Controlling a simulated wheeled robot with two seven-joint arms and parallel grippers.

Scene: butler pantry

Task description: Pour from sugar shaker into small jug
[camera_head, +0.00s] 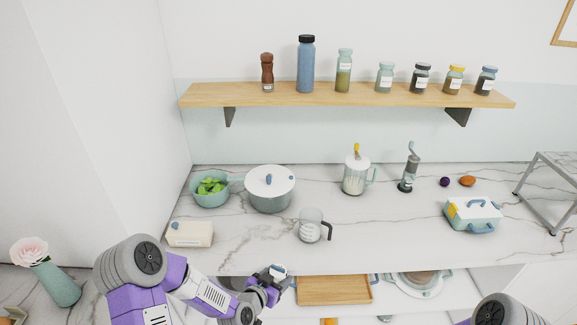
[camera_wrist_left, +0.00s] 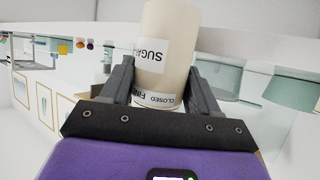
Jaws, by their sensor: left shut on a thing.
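My left gripper (camera_head: 276,277) is shut on the sugar shaker (camera_head: 280,270), low in front of the counter's front edge. In the left wrist view the cream shaker (camera_wrist_left: 166,35) stands between both dark fingers (camera_wrist_left: 160,85), with labels reading SUGAR and CLOSED. A small clear glass jug (camera_head: 311,227) with a dark handle on its right stands upright near the counter's front edge. The jug is up and to the right of the shaker, apart from it. I cannot see the jug's contents clearly. My right gripper is out of view.
A lidded pot (camera_head: 270,192) and a bowl of greens (camera_head: 211,187) stand behind left of the jug. A white butter dish (camera_head: 190,234) sits at left front. Marble right of the jug is clear.

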